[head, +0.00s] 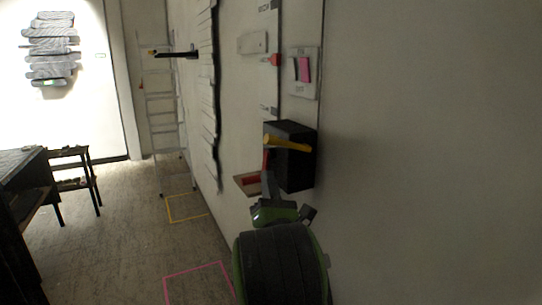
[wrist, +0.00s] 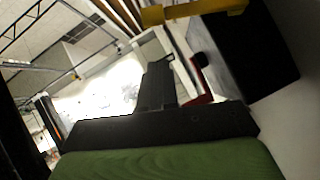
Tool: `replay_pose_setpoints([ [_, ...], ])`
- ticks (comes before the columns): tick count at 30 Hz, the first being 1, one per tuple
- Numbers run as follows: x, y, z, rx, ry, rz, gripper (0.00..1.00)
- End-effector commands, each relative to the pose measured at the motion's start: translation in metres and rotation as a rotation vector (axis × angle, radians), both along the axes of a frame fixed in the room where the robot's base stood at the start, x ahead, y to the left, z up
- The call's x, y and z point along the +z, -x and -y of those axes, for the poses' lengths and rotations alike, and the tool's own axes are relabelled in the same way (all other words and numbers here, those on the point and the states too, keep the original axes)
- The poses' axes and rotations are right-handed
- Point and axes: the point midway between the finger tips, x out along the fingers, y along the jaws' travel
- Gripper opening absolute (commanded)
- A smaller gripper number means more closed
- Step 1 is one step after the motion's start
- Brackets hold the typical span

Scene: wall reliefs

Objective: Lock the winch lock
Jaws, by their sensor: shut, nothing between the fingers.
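The winch is a black box (head: 296,172) on the right wall, with a yellow handle (head: 288,143) across its front. A red lever (head: 265,160) shows at the box's left side; I take it to be the lock. In the wrist view the black box (wrist: 255,60), yellow handle (wrist: 190,11) and red lever (wrist: 202,82) are at the upper right. My gripper (wrist: 160,72) is shut and empty, just left of the red lever in the wrist view. In the head view it is just below the box, partly hidden by my arm. I cannot tell whether it touches the lever.
A small shelf with a red piece (head: 249,181) juts from the wall left of the box. A ladder (head: 162,105) and dark table (head: 25,190) stand farther off. The floor between is clear.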

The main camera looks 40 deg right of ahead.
Motion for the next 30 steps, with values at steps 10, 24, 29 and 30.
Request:
replay_pose_setpoints([
  [10,0.047,-0.016,0.021,-0.001,-0.001,-0.002,0.0],
  [24,0.049,-0.016,0.023,0.0,-0.003,0.0,0.0],
  [29,0.051,-0.016,0.023,0.0,-0.019,0.006,0.0],
  [30,0.052,-0.016,0.023,0.0,-0.027,0.008,0.0],
])
